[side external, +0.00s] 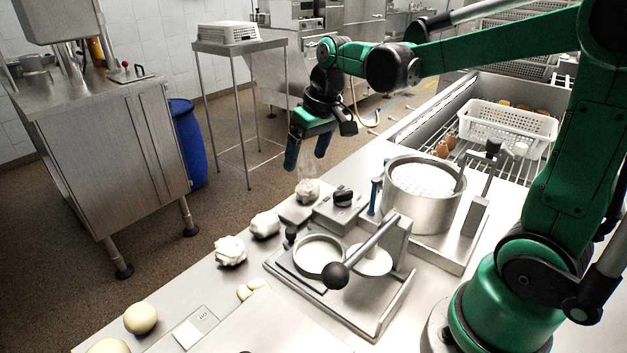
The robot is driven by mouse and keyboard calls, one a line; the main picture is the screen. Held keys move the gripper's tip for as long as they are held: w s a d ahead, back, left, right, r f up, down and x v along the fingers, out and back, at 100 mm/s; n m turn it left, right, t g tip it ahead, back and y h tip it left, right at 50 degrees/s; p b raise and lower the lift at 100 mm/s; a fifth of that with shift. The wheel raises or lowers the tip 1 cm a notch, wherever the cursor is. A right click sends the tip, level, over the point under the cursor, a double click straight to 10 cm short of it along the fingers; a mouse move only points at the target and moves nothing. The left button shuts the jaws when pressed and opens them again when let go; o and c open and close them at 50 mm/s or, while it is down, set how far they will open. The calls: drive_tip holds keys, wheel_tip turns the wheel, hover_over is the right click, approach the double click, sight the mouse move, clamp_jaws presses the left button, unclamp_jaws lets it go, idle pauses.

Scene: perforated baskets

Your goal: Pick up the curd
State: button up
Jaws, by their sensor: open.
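Several white, lumpy pieces that look like curd lie along the left edge of the steel worktop. One lump (307,188) is farthest back, a second lump (265,224) is in the middle, and a third lump (230,250) is nearer the camera. My gripper (307,160) is open, with its two blue fingers pointing down. It hangs above the farthest lump and is apart from it, with nothing between the fingers. I cannot tell its exact height or depth from this one view.
A press with a round ring (320,250) and a black-knobbed lever (337,274) stands right of the lumps. A steel pot (422,205) is behind it. A white perforated basket (508,130) sits at the back right. Pale dough-like balls (140,317) lie at the front left.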

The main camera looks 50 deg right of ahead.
sight(309, 181)
drive_tip(key=w+d+f+g, duration=0.1)
drive_tip(key=d+f, duration=0.1)
drive_tip(key=w+d+f+g+y, duration=0.1)
drive_tip(key=w+d+f, duration=0.2)
drive_tip(key=d+f, duration=0.1)
drive_tip(key=shift+w+d+f+g+y, duration=0.1)
drive_tip(key=shift+w+d+g+y, duration=0.2)
drive_tip(key=shift+g+y, duration=0.1)
drive_tip(key=shift+d+f, duration=0.2)
drive_tip(key=shift+f, duration=0.1)
drive_tip(key=x, duration=0.5)
drive_tip(key=shift+f, duration=0.3)
drive_tip(key=c, duration=1)
drive_tip(key=shift+o, duration=0.2)
drive_tip(key=shift+r, duration=0.1)
